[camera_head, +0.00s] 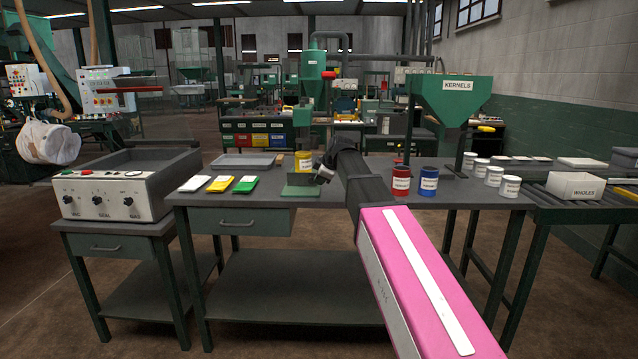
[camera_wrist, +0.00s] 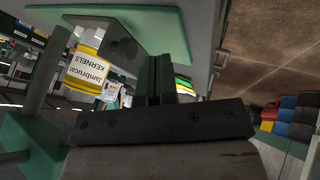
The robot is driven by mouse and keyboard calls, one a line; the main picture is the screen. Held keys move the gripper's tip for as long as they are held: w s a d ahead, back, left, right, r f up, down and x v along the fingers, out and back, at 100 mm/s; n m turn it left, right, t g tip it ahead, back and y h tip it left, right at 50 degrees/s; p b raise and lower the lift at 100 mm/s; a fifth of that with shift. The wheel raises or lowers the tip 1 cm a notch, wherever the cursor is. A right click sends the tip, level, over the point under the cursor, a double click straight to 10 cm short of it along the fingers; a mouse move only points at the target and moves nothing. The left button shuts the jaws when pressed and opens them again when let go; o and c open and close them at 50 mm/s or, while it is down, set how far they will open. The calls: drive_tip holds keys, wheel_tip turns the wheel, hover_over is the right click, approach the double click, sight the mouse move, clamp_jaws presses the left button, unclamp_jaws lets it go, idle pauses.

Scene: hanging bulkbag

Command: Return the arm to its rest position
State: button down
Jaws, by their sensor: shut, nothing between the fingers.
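My gripper (camera_head: 322,172) is at the end of my pink-cased arm, which reaches out over the middle of the grey workbench (camera_head: 350,188). It is tilted downward, just right of a small green stand (camera_head: 300,191) and a yellow can (camera_head: 303,161). In the wrist view the two dark fingers of my gripper (camera_wrist: 163,78) lie side by side, shut and empty. The yellow can with a KERNELS label (camera_wrist: 88,70) shows to their left there. It appears apart from the fingers.
A red can (camera_head: 401,181) and a blue can (camera_head: 428,182) stand right of my arm, with a green hopper (camera_head: 452,98) behind. White, yellow and green packets (camera_head: 220,184) lie left. A sealing machine (camera_head: 125,188) stands further left. A white bag (camera_head: 48,142) hangs at far left.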

drive_tip(key=v, duration=0.7)
drive_tip(key=s+d+f+m+g+h, duration=0.1)
drive_tip(key=s+d+f+m, duration=0.25)
drive_tip(key=f, duration=0.55)
drive_tip(key=s+d+f+m+g+h, duration=0.15)
drive_tip(key=s+f, duration=0.25)
drive_tip(key=f, duration=0.4)
drive_tip(key=s+d+f+m, duration=0.4)
drive_tip(key=f, duration=0.5)
drive_tip(key=s+d+f+m+g+h, duration=0.1)
drive_tip(key=s+d+f+m, duration=0.2)
drive_tip(key=s+f, duration=0.5)
drive_tip(key=s+d+f+m+g+h, duration=0.1)
drive_tip(key=s+d+f+m+g, duration=0.1)
drive_tip(key=s+f, duration=0.5)
drive_tip(key=d+f+m, duration=0.1)
drive_tip(key=m, duration=0.1)
drive_tip(key=shift+s+d+m, duration=0.3)
drive_tip(key=shift+s+m, duration=0.05)
drive_tip(key=shift+m, duration=0.05)
